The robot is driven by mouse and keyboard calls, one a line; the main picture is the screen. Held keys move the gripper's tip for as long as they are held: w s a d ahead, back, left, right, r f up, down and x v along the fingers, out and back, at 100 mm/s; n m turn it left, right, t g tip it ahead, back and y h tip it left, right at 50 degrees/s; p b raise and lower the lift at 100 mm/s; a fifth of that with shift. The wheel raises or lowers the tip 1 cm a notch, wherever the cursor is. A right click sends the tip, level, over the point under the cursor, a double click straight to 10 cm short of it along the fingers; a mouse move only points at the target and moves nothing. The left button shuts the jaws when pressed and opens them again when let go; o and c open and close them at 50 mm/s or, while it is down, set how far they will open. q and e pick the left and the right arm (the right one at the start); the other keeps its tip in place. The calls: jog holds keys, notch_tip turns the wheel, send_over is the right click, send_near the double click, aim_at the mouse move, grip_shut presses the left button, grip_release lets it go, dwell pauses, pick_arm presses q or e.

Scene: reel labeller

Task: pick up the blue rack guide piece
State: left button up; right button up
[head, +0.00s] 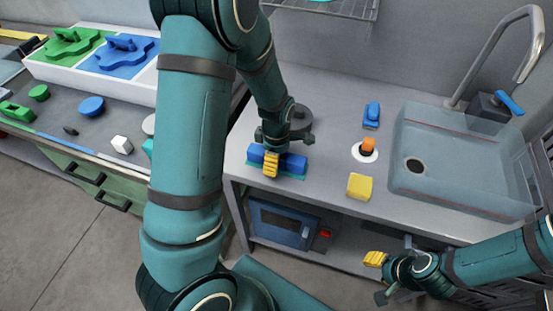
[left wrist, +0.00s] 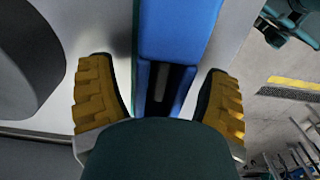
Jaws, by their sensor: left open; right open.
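A long blue piece (head: 293,163), which I take to be the rack guide piece, lies on a thin teal base at the left front of the grey counter. My left gripper (head: 271,163) is over it from above, with a yellow fingertip in front of the piece. In the left wrist view the blue piece (left wrist: 178,30) runs between the two open yellow fingers (left wrist: 160,102), with a gap visible on each side. Its near end is hidden by the gripper body. My right gripper (head: 379,274) is open and empty, in front of the counter's lower shelf.
A sink (head: 455,178) fills the counter's right. A yellow block (head: 360,186), an orange knob (head: 368,146) and a small blue object (head: 371,114) stand left of it. A dark round object (head: 300,118) is behind my left gripper. A white tray (head: 90,83) holds green and blue shapes.

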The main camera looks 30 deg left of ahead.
pick_arm(q)
jog(key=shift+r, duration=0.1)
grip_shut()
jog(key=shift+r, duration=0.1)
